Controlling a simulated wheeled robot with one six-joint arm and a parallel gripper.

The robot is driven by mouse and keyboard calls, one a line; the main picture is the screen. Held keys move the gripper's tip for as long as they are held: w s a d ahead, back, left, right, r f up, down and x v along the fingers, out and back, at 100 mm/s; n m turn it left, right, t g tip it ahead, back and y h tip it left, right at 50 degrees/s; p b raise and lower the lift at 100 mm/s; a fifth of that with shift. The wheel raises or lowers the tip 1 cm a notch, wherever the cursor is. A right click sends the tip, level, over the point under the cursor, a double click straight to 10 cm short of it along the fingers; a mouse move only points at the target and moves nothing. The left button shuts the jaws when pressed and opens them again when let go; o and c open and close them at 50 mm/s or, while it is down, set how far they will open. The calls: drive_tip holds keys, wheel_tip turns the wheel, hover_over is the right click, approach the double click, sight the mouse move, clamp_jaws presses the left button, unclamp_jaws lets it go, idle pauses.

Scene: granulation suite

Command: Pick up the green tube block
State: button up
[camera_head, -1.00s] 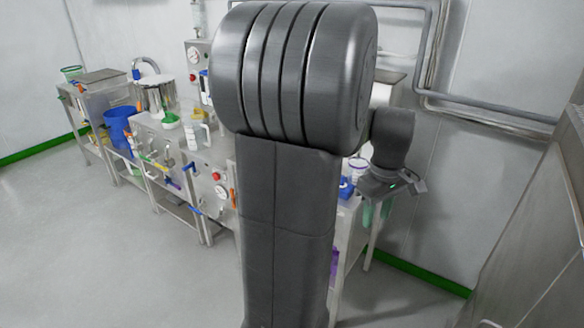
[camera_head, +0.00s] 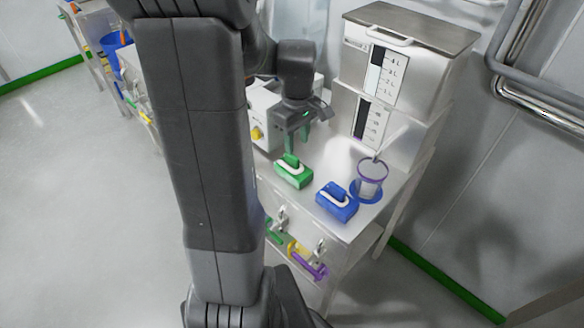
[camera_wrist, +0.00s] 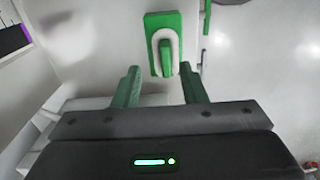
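The green tube block (camera_head: 294,171) is a green base with a white loop and a raised green middle. It rests on the steel bench top, near its front left edge. My gripper (camera_head: 298,139) is above and slightly behind it in the head view, with green fingers pointing down. In the wrist view the green tube block (camera_wrist: 164,24) lies ahead of my gripper (camera_wrist: 160,70), roughly centred between the two fingers. The fingers are spread apart with nothing between them, and they appear clear of the block.
A blue block (camera_head: 337,202) sits to the right of the green one. A clear cup with a purple rim (camera_head: 371,170) stands behind it on a blue base. A steel unit with level scales (camera_head: 397,75) rises at the back. Coloured handles (camera_head: 308,263) line the bench front.

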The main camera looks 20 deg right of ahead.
sight(293, 156)
drive_tip(key=shift+w+f, duration=0.1)
drive_tip(key=shift+f, duration=0.35)
drive_tip(key=shift+a+f, duration=0.25)
drive_tip(key=shift+f, duration=1.15)
drive_tip(key=shift+a+f, duration=0.2)
drive_tip(key=shift+f, duration=1.15)
clamp_jaws()
